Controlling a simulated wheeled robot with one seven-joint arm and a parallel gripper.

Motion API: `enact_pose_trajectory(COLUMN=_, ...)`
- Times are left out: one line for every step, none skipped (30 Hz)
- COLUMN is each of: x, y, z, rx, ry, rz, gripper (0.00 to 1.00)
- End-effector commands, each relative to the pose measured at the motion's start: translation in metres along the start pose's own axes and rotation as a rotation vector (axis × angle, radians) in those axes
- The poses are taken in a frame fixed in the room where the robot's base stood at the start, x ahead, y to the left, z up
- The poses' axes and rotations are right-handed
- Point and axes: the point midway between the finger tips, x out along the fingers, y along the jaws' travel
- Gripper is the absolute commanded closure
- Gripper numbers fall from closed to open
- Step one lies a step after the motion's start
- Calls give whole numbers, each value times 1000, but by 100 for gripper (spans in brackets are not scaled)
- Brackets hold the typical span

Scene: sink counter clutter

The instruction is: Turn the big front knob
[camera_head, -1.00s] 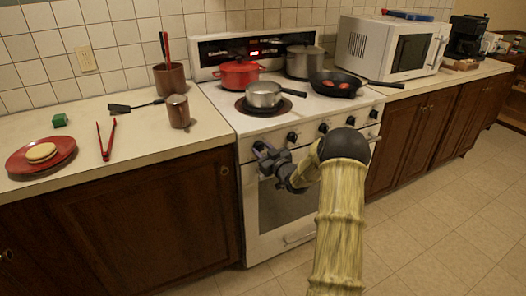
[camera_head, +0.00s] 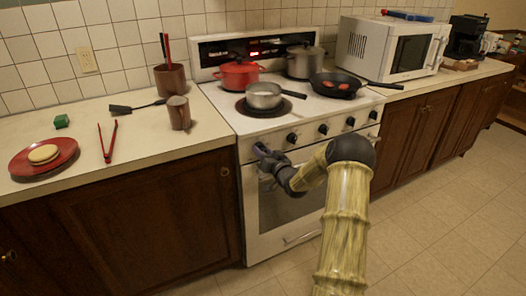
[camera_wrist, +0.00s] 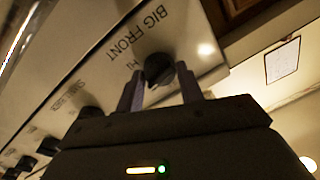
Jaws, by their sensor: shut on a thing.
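The big front knob (camera_wrist: 158,68) is a dark round knob on the stove's front panel, under the printed words "BIG FRONT" in the wrist view. My gripper (camera_wrist: 160,86) has one finger on each side of it and is shut on it. In the head view my gripper (camera_head: 262,151) is at the left end of the knob row and hides this knob. The white stove (camera_head: 222,106) carries the panel.
Other knobs (camera_head: 292,138) continue to the right along the panel. A grey saucepan (camera_head: 264,95), a red pot (camera_head: 238,75), a tall pot (camera_head: 304,62) and a black skillet (camera_head: 336,84) stand on the stovetop. The floor in front is clear.

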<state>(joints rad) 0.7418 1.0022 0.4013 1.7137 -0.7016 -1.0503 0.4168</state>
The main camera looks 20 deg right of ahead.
Motion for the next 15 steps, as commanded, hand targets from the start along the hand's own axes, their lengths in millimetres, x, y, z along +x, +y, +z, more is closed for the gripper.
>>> enact_pose_trajectory(x=0, y=1, z=0, rx=34, ry=2, rz=2, gripper=86)
enact_pose_trajectory(x=-1, y=1, z=0, rx=54, ry=4, rz=3, gripper=86)
enact_pose_trajectory(x=-1, y=1, z=0, rx=77, ry=5, rz=4, gripper=86)
enact_pose_trajectory(x=-1, y=1, z=0, rx=94, ry=7, rz=4, gripper=86)
enact_pose_trajectory(x=-1, y=1, z=0, rx=108, ry=8, rz=4, gripper=86)
enact_pose_trajectory(x=-1, y=1, z=0, rx=127, ry=10, rz=4, gripper=86)
enact_pose_trajectory(x=-1, y=1, z=0, rx=138, ry=11, rz=4, gripper=86)
enact_pose_trajectory(x=-1, y=1, z=0, rx=149, ry=11, rz=5, gripper=86)
enact_pose_trajectory(x=-1, y=1, z=0, rx=162, ry=12, rz=5, gripper=86)
enact_pose_trajectory(x=-1, y=1, z=0, rx=169, ry=13, rz=5, gripper=86)
enact_pose_trajectory(x=-1, y=1, z=0, rx=175, ry=13, rz=5, gripper=86)
enact_pose_trajectory(x=-1, y=1, z=0, rx=181, ry=14, rz=5, gripper=86)
enact_pose_trajectory(x=-1, y=1, z=0, rx=185, ry=14, rz=5, gripper=86)
enact_pose_trajectory(x=-1, y=1, z=0, rx=188, ry=14, rz=5, gripper=86)
enact_pose_trajectory(x=-1, y=1, z=0, rx=191, ry=14, rz=5, gripper=86)
